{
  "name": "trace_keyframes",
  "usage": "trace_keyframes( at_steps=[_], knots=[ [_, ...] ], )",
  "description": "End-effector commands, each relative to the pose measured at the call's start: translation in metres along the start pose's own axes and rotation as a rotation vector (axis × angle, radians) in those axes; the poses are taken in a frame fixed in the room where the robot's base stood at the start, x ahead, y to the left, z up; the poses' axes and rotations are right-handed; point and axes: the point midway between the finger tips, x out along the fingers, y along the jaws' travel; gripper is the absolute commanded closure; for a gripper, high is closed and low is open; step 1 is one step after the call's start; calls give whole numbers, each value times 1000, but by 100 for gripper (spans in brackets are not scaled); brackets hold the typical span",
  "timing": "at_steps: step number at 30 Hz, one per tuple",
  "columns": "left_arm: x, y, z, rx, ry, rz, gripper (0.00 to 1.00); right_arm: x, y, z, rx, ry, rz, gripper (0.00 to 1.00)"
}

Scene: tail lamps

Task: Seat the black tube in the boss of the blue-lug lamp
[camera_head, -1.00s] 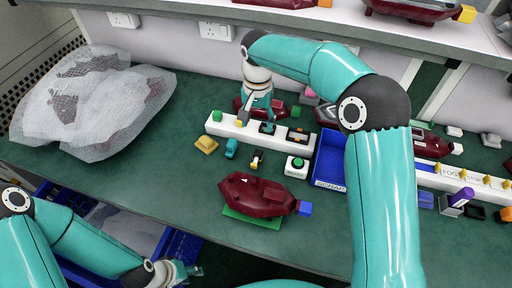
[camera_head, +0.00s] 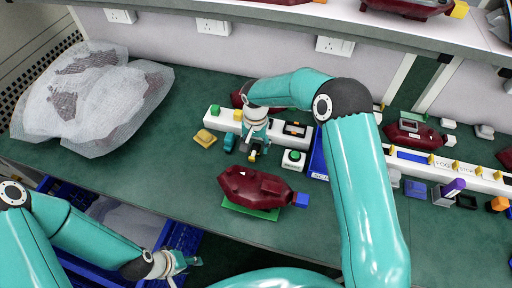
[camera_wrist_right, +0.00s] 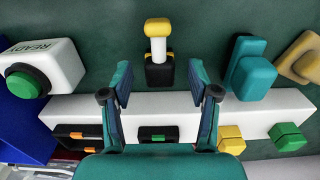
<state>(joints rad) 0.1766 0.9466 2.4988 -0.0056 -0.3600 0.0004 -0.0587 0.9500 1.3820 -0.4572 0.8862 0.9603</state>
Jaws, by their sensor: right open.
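The blue-lug lamp (camera_head: 250,188) is a dark red housing with a blue block at its right end. It lies on a green pad in the middle of the table. A small black piece with a white stem and yellow top (camera_wrist_right: 158,70) stands before the white rail; I cannot tell for sure whether it is the black tube. My right gripper (camera_head: 254,148) is open above it. In the right wrist view the piece lies ahead, between the lines of the open fingers (camera_wrist_right: 160,82), apart from both. My left gripper (camera_head: 178,264) hangs low at the left; its jaws are unclear.
A white rail (camera_wrist_right: 180,104) with black, yellow and green pieces lies behind. A teal block (camera_wrist_right: 252,72), a yellow block (camera_head: 206,137) and a white box with a green button (camera_head: 293,160) stand nearby. A blue bin (camera_head: 319,162) is partly hidden by my right arm. A wrapped bundle (camera_head: 95,95) lies left.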

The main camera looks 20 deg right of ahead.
Motion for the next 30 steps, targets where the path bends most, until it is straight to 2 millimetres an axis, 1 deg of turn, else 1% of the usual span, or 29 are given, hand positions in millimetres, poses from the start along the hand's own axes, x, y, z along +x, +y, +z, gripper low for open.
trace_keyframes(
  at_steps=[1,4,7,12,20,21,22,30],
  knots=[
    [-3,1,0,0,0,0,60,6,0,0,0,-1,1,40],
    [-5,2,0,0,0,0,60,15,0,0,0,0,1,40],
    [-5,2,0,0,0,0,60,19,0,0,0,2,-1,40],
    [-4,2,0,0,0,0,60,19,0,0,0,2,-1,40],
    [-4,2,0,0,0,0,60,18,0,0,0,2,-1,83],
    [-4,2,0,0,0,0,60,18,0,0,-1,2,-1,90],
    [-4,2,0,0,0,0,60,18,-1,0,-1,2,-1,93],
    [-4,2,0,0,0,0,60,18,-1,0,-1,2,-1,93]
  ],
)
